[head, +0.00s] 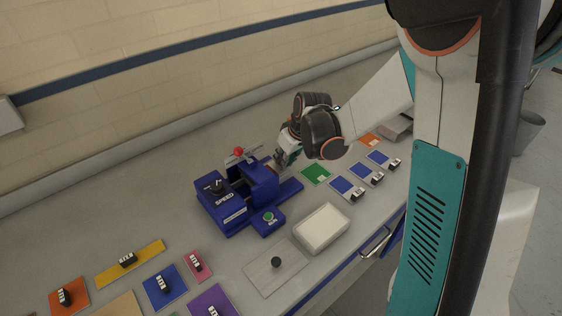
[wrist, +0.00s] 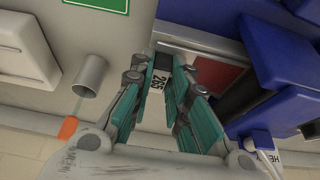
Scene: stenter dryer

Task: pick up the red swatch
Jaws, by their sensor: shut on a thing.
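The red swatch (wrist: 207,73) shows dark red in the wrist view, lying flat against the metal edge and blue body of the machine. My gripper (wrist: 172,84) has its teal fingers shut on a dark clip with a white number label (wrist: 166,81), at the swatch's left end. The fingers partly hide where clip and swatch meet. In the head view my gripper (head: 282,158) is at the right side of the blue machine (head: 230,200); the swatch is too small and covered to make out there.
A green swatch (head: 316,175) and several blue swatches (head: 347,187) with clips lie right of the machine. A white box (head: 321,228) and a grey plate (head: 262,275) with a black knob stand in front. More swatches, including a yellow one (head: 140,258), lie front left.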

